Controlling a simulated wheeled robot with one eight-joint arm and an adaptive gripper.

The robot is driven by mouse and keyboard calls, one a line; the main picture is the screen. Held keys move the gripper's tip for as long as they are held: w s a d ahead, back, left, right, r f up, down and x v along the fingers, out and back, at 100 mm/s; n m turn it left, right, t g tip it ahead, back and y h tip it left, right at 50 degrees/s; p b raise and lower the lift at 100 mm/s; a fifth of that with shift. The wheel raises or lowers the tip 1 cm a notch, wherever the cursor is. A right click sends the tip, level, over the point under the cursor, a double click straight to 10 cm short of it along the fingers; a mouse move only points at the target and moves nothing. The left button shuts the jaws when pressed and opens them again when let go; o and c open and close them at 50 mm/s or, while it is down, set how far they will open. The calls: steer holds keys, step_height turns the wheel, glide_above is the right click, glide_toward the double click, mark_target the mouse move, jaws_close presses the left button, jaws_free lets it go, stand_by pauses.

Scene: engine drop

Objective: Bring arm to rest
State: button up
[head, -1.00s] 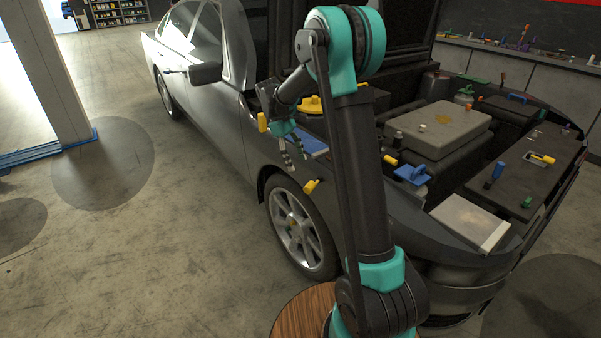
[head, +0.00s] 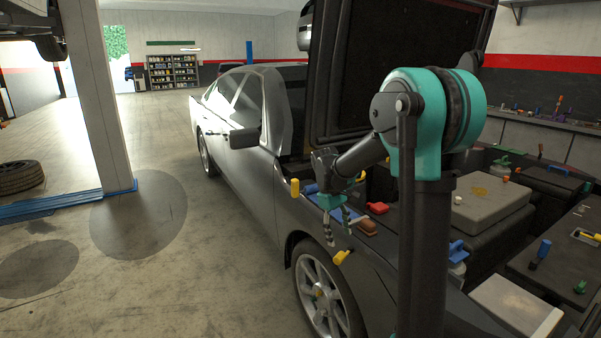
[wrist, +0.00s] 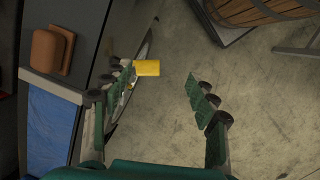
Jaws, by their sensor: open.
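My gripper (head: 337,228) hangs beside the front fender of the silver car (head: 262,185) in the head view, fingers pointing down. In the wrist view my gripper (wrist: 155,100) is open, its two green fingers wide apart, with nothing held between them. My arm (head: 425,190) is raised and bent, with its elbow high at the right of the head view. A yellow piece (head: 341,257) shows just below the fingertips by the fender; the same yellow piece (wrist: 146,68) appears near the left finger in the wrist view. I cannot tell whether they touch.
The open engine bay holds a grey box (head: 490,205), and small tools lie around it. A brown block (head: 368,228) and a red piece (head: 377,208) sit on the fender edge. A wooden barrel (wrist: 258,10) shows in the wrist view. Floor (head: 200,270) left of the car is clear.

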steer(key=s+d+f+m+t, duration=0.1)
steer(key=s+f+m, duration=0.1)
steer(key=s, duration=0.5)
steer(key=s+d+f+m+t+y, duration=0.1)
steer(key=s+d+f+m+t, duration=0.1)
steer(key=s, duration=0.6)
steer(key=s+d+f+m+t+y, duration=0.1)
steer(key=s+d+f+m+t, duration=0.1)
steer(key=s+f+m, duration=0.2)
steer(key=s, duration=0.3)
steer(key=shift+s+d+f, duration=0.2)
steer(key=shift+s+f, duration=0.1)
steer(key=shift+s, duration=0.1)
